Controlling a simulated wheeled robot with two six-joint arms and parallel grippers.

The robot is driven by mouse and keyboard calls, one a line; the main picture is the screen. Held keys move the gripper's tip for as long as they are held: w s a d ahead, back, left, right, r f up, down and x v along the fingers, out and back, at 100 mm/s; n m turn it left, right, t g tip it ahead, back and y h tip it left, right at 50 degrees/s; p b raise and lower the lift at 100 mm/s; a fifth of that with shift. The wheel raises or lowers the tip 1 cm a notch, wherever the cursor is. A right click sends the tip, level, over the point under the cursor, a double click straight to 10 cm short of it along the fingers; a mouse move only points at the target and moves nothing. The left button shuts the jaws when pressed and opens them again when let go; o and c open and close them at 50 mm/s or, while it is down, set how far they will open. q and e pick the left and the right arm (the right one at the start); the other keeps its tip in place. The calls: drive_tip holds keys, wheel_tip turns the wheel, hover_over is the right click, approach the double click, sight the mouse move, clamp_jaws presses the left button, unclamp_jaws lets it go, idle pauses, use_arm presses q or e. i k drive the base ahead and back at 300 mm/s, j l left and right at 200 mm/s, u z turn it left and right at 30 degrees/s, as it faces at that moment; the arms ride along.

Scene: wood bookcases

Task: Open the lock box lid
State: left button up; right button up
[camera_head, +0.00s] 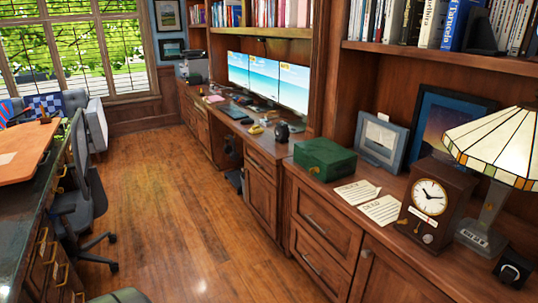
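A green box (324,159), which looks like the lock box, sits on the wooden counter along the right wall. Its lid looks shut. Neither my left nor my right gripper shows in the head view.
Two paper sheets (379,207) lie in front of the box, with a clock (430,200) and a lamp (500,150) to their right. Picture frames (381,143) stand behind. A desk chair (82,195) is at the left. The wooden floor (175,205) between is clear.

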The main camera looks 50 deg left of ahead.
sight(328, 153)
drive_tip(key=u, duration=1.25)
drive_tip(key=i+z, duration=0.2)
drive_tip(key=i, duration=0.2)
